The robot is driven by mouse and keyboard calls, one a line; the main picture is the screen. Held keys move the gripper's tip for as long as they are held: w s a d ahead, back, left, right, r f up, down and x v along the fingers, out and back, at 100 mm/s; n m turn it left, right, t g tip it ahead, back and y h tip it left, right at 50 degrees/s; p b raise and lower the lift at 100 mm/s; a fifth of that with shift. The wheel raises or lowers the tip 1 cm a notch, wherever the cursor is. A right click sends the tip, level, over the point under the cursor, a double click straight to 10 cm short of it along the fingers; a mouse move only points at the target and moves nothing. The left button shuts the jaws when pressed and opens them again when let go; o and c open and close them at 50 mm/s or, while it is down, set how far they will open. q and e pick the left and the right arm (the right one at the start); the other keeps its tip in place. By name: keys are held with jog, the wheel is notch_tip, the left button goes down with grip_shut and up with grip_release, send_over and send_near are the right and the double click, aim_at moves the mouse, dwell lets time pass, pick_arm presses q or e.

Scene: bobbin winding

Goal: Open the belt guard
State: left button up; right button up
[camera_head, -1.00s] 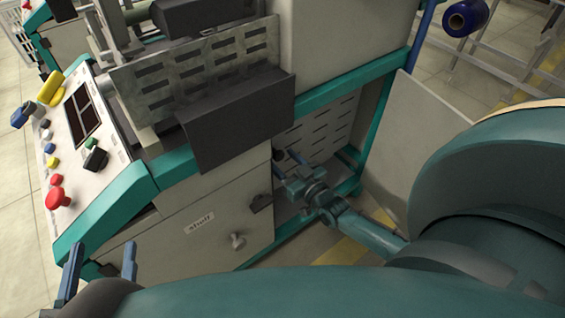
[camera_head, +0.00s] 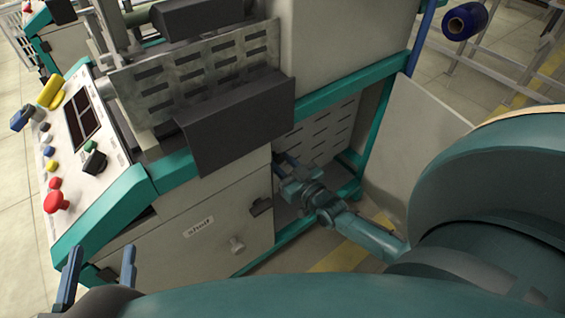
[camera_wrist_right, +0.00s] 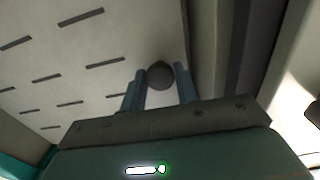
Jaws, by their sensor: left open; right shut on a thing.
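The belt guard seems to be the pale slotted panel (camera_head: 325,130) in the lower opening of the teal-framed machine. It also shows in the right wrist view (camera_wrist_right: 60,60). A dark round knob (camera_wrist_right: 160,72) stands on it near its right edge in that view. My right gripper (camera_wrist_right: 160,86) is shut on the knob, one blue finger on each side. In the head view my right gripper (camera_head: 281,160) is at the left part of the opening and hides the knob. The panel looks in place in the opening. My left gripper (camera_head: 99,250) is open and empty at lower left.
A control panel (camera_head: 115,175) with coloured buttons and a red stop knob (camera_head: 56,202) is at left. A pale upright panel (camera_head: 420,140) stands right of the opening.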

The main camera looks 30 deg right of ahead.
grip_shut()
jog(key=shift+s+d+y, duration=0.1)
jog(key=shift+s+y, duration=0.2)
jog(key=shift+s, duration=0.2)
pick_arm(q)
jog(key=shift+w+d+b, duration=0.1)
jog(key=shift+d+b, duration=0.1)
jog(key=shift+b, duration=0.8)
pick_arm(e)
jog(key=s+d+n+g+y, duration=0.2)
jog(key=s+d+n+y, duration=0.2)
jog(key=s, duration=0.5)
jog(key=s+d+n+g+y, duration=0.2)
jog(key=s+d+y, duration=0.4)
jog(key=s, duration=0.4)
jog(key=shift+d+n+g, duration=0.4)
jog(key=shift+d+n, duration=0.25)
jog(key=shift+n, duration=0.25)
jog(key=o, duration=1)
grip_release()
jog(key=shift+o, duration=0.2)
jog(key=shift+w, duration=0.1)
